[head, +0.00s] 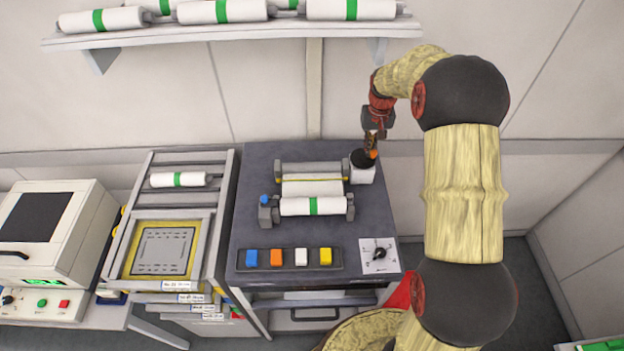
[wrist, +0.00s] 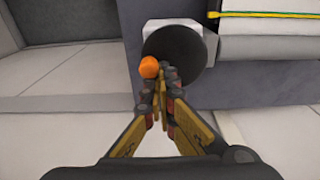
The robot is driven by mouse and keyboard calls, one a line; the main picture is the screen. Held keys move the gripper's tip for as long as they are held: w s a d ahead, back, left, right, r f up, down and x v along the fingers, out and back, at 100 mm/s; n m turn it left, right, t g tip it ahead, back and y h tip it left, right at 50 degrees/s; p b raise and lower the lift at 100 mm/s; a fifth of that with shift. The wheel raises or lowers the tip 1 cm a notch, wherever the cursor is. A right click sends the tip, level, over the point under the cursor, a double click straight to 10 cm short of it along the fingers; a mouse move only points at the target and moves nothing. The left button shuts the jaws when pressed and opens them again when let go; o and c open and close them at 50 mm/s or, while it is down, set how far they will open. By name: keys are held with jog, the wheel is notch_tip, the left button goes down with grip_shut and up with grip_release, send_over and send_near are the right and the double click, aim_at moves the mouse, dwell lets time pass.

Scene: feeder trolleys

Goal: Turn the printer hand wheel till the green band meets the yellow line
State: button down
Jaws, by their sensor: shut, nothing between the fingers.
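The printer (head: 312,186) stands on the dark bench, with a white surface crossed by a thin yellow line (head: 311,180). A white roll with a green band (head: 313,206) lies at its front. The black hand wheel (head: 361,160) with its orange knob (head: 373,154) is at the printer's right end. My gripper (head: 374,137) is at the wheel, shut and empty. In the wrist view my gripper (wrist: 164,72) has its fingertips over the wheel (wrist: 185,52), close beside the orange knob (wrist: 149,67). Contact is unclear. There, green shows along the yellow line (wrist: 290,13).
A bar of coloured buttons (head: 290,258) and a dial plate (head: 380,254) are on the bench front. A framed trolley (head: 165,235) and a white machine (head: 45,235) stand left. A shelf (head: 240,31) with several rolls hangs above.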

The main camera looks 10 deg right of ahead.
jog(key=shift+s+f, duration=0.4)
jog(key=shift+f, duration=0.25)
jog(key=shift+w+r+p, duration=0.25)
jog(key=shift+r+p, duration=0.25)
jog(key=shift+r, duration=0.3)
jog(key=shift+w+r+p, duration=0.15)
jog(key=shift+r+p, duration=1.2)
jog(key=shift+r, duration=1.8)
